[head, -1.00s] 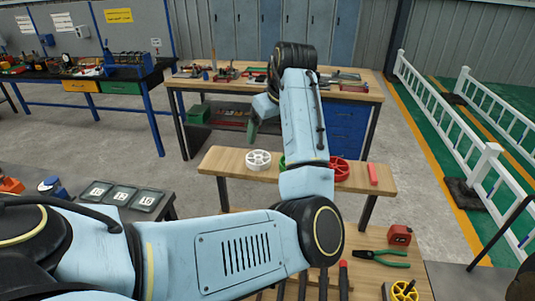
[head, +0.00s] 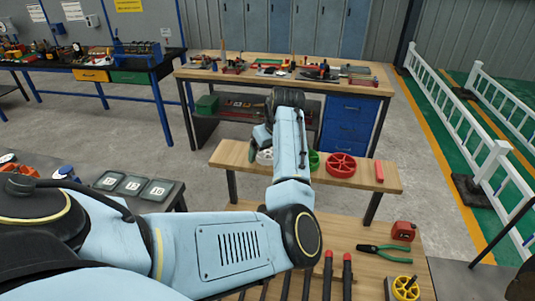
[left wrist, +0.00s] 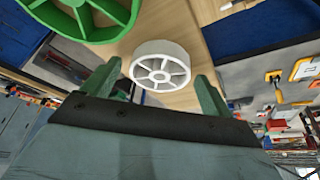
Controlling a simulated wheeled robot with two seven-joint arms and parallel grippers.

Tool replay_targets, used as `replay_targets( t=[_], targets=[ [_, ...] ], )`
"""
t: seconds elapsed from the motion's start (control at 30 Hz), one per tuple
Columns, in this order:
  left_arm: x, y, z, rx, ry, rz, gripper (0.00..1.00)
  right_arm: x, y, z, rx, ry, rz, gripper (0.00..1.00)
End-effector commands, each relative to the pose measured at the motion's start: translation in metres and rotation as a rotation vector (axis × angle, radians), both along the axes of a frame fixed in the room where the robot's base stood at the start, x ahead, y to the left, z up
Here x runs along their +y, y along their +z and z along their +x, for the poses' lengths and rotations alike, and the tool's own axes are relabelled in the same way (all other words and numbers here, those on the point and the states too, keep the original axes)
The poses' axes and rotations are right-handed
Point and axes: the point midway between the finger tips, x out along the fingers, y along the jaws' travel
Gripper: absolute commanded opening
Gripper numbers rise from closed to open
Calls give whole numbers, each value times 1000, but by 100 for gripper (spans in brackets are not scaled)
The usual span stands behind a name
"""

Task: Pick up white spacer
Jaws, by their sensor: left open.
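The white spacer (head: 264,157) is a spoked wheel on the raised wooden shelf (head: 232,152). In the head view my left arm partly hides it. In the left wrist view the white spacer (left wrist: 160,66) lies ahead of and between the two green fingers of my left gripper (left wrist: 165,90). The gripper is open, with nothing between the fingers, and appears apart from the spacer. In the head view the left gripper (head: 266,140) is near the spacer and largely hidden behind its wrist. My right gripper is not in view.
A green spacer (head: 313,160), a red spacer (head: 341,165) and a red block (head: 379,171) stand along the same shelf. A yellow spacer (head: 405,287), green-handled pliers (head: 383,252) and a tape measure (head: 403,231) lie on the lower table. Dark bars with red ends lie below my arm.

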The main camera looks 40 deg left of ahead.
Motion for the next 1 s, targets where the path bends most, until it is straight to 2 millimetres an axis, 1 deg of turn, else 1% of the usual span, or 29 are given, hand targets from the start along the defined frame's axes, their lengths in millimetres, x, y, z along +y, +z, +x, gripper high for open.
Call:
replay_targets(
  t=[0.1,0.5,0.53,0.77,0.87,0.97,1.0],
  targets=[
    [0,0,0,0,0,0,86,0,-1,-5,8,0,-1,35],
    [0,0,0,0,-1,0,34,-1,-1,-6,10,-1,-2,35],
    [0,0,0,0,-1,0,32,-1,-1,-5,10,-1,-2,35],
    [0,2,0,-1,0,0,32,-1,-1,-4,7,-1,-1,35],
    [0,12,1,-4,0,2,32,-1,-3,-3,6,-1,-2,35],
    [0,29,1,-6,1,2,32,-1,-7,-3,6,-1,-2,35],
    [1,37,1,-6,2,2,32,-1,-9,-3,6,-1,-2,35]
  ],
)
